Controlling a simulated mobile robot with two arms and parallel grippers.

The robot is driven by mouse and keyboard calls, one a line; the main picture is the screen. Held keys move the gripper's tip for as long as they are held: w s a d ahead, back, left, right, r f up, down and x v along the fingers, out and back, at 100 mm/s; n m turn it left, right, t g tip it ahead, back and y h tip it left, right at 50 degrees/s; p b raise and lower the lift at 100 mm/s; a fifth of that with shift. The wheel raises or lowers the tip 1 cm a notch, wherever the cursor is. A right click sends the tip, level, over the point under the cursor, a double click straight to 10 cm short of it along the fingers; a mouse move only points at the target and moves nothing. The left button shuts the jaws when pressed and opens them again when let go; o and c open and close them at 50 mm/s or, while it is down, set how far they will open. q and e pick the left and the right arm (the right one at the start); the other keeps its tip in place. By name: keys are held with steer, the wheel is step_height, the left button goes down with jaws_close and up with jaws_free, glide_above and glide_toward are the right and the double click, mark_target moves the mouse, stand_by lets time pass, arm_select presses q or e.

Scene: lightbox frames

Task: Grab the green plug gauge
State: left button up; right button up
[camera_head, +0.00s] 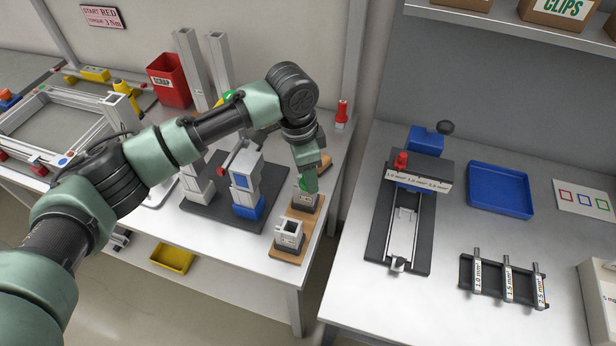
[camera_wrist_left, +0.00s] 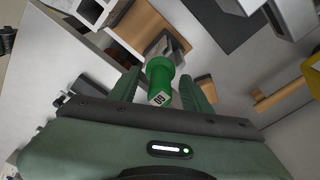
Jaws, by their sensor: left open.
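The green plug gauge (camera_wrist_left: 160,76) has a round green handle with a white marked end, seen in the left wrist view. Its far end points to a grey metal piece on a wooden board, and I cannot tell how it is seated. My left gripper (camera_wrist_left: 161,88) is open, with one finger on each side of the handle. In the head view my left gripper (camera_head: 309,182) points down over the wooden board (camera_head: 289,255), and only a bit of green (camera_head: 303,184) shows beside it. My right gripper is not in view.
A light block (camera_head: 289,232) stands on the board's near end. A dark plate (camera_head: 207,211) with upright profiles and a blue-based fixture (camera_head: 246,205) is to the left. A red scrap bin (camera_head: 169,80) stands behind. The right table holds a slide fixture (camera_head: 402,225) and a blue tray (camera_head: 500,190).

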arm_select(q)
jaws_close()
steer(key=shift+r, duration=0.15)
